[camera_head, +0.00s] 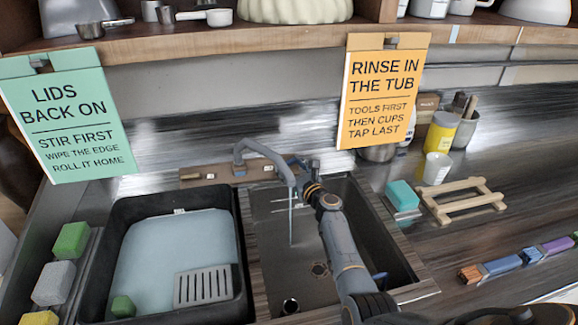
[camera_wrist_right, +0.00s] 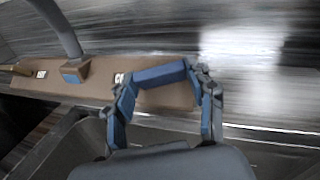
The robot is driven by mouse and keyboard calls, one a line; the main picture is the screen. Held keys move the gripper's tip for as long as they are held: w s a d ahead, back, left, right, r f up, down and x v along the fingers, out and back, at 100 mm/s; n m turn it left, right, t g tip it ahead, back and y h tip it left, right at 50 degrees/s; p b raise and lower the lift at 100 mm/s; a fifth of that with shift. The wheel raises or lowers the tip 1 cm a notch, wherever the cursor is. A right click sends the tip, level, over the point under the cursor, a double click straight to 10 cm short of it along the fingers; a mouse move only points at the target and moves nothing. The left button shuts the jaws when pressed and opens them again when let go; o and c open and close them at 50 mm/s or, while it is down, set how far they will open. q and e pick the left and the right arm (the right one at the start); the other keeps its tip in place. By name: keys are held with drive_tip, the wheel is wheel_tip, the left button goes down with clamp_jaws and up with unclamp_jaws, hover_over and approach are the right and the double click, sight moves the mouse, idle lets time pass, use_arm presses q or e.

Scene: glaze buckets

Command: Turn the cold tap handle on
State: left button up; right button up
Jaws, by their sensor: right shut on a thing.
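The tap's grey spout (camera_head: 262,147) arches over the sink. A thin stream of water (camera_head: 291,215) runs from its end into the basin. The cold tap handle, a blue bar (camera_wrist_right: 160,75), lies between the fingertips of my right gripper (camera_wrist_right: 165,80) in the right wrist view. The gripper is shut on it, to the right of the tap's blue base block (camera_wrist_right: 76,70). In the head view, my right arm crosses the sink and partly hides the handle area. A brown handle (camera_wrist_right: 18,69) is left of the spout. My left gripper is out of view.
A black tub (camera_head: 115,245) with pale liquid and a grey slotted piece stands left of the sink basin (camera_head: 275,262). An orange sign (camera_head: 383,92) hangs close behind the tap on the right. A teal sponge (camera_head: 403,195) and wooden rack (camera_head: 463,207) lie right of the sink.

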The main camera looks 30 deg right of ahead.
drive_tip(key=n+y, duration=0.2)
drive_tip(key=shift+d+n+b, duration=0.25)
drive_tip(key=shift+n+b, duration=0.05)
drive_tip(key=shift+b, duration=0.05)
drive_tip(key=shift+w+d+n+g+y+b, duration=0.1)
drive_tip(key=shift+n+g+y+b, duration=0.6)
drive_tip(key=shift+n+y, duration=0.5)
drive_tip(key=n+g+y+b, duration=0.1)
drive_tip(key=n+b, duration=0.1)
drive_tip(key=n+g+y+b, duration=0.1)
drive_tip(key=n+y+b, duration=0.1)
drive_tip(key=n, duration=0.1)
drive_tip(key=shift+w+d+g+b, duration=0.1)
drive_tip(key=shift+d+g+b, duration=0.05)
drive_tip(key=shift+g+b, duration=0.2)
drive_tip(key=shift+r+n+g+y+b, duration=0.25)
drive_tip(key=shift+n+g+y+b, duration=0.45)
drive_tip(key=shift+n+g+b, duration=0.5)
drive_tip(key=o, duration=1.2)
drive_tip(key=shift+w, duration=0.15)
drive_tip(key=shift+c, duration=0.2)
